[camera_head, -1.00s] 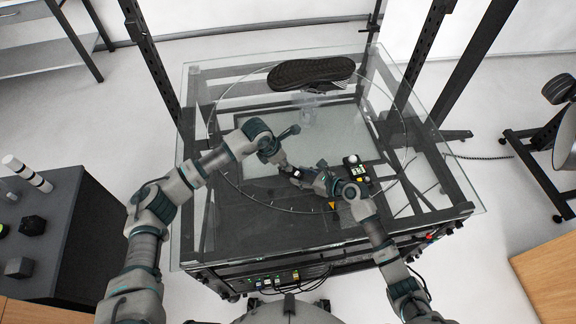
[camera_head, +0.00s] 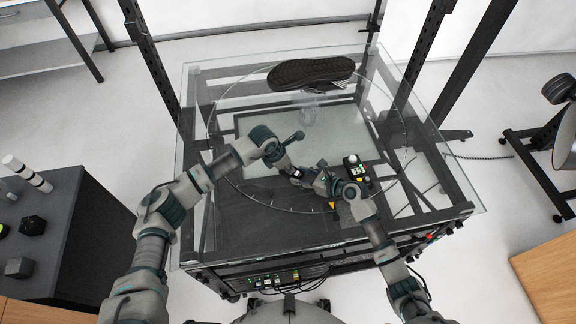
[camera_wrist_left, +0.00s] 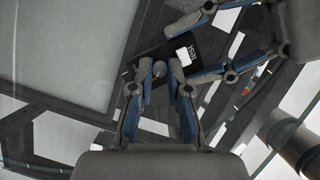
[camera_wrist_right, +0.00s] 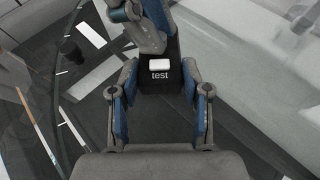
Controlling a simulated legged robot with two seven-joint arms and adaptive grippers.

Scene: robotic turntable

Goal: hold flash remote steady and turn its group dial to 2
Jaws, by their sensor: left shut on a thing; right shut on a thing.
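The flash remote (camera_head: 297,174) is a small black box with a white button and the word "test"; it is held over the near half of the glass turntable. My right gripper (camera_wrist_right: 157,92) has its fingers on both sides of the remote's body and is shut on it. My left gripper (camera_wrist_left: 165,82) is shut at the remote's other end, its fingertips on either side of a small round grey dial (camera_wrist_left: 159,69). The dial's markings and setting cannot be read. In the head view the fingers of my left gripper (camera_head: 285,167) and right gripper (camera_head: 318,178) hide much of the remote.
A dark shoe (camera_head: 311,72) rests at the turntable's far side above a clear stand (camera_head: 309,108). A small control box (camera_head: 356,172) with a lit display sits right of the remote. Dark uprights (camera_head: 151,62) rise around the glass table (camera_head: 195,215).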

